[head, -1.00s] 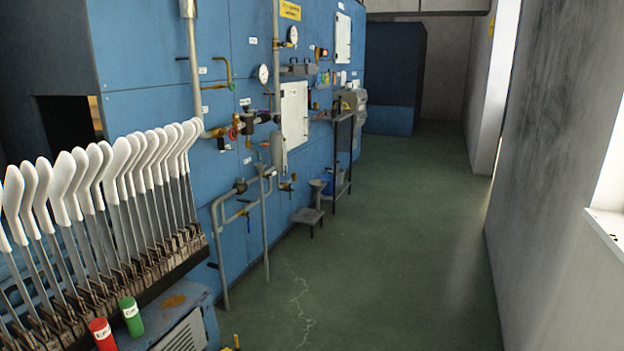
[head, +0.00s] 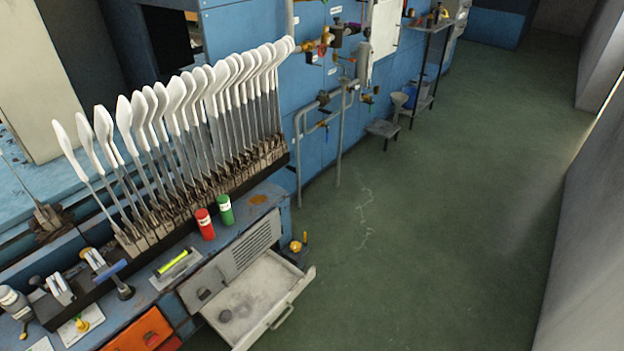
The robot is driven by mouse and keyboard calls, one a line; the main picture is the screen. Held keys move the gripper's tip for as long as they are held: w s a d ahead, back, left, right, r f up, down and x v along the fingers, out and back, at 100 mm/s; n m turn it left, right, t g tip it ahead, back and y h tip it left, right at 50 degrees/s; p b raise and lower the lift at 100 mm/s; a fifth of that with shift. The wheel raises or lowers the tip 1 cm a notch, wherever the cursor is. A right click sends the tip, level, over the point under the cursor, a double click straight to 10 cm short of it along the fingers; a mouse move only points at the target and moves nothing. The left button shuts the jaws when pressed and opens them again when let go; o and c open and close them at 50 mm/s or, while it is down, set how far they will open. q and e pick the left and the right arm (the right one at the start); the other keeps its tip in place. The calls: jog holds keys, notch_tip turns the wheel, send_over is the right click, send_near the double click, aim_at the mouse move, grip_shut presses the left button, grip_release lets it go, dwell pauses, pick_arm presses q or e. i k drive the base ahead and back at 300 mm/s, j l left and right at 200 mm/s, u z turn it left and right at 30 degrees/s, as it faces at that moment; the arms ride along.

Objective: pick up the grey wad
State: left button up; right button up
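Neither of my grippers is in view.
A row of white sock forms (head: 190,95) on metal stems stands above the blue bench. A red canister (head: 205,224) and a green canister (head: 225,210) stand above the drawer. An orange drawer (head: 138,330) is at lower left. The green floor (head: 440,200) at right is clear.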

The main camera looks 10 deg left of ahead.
aim_at(225, 316)
jog(key=u, duration=0.8)
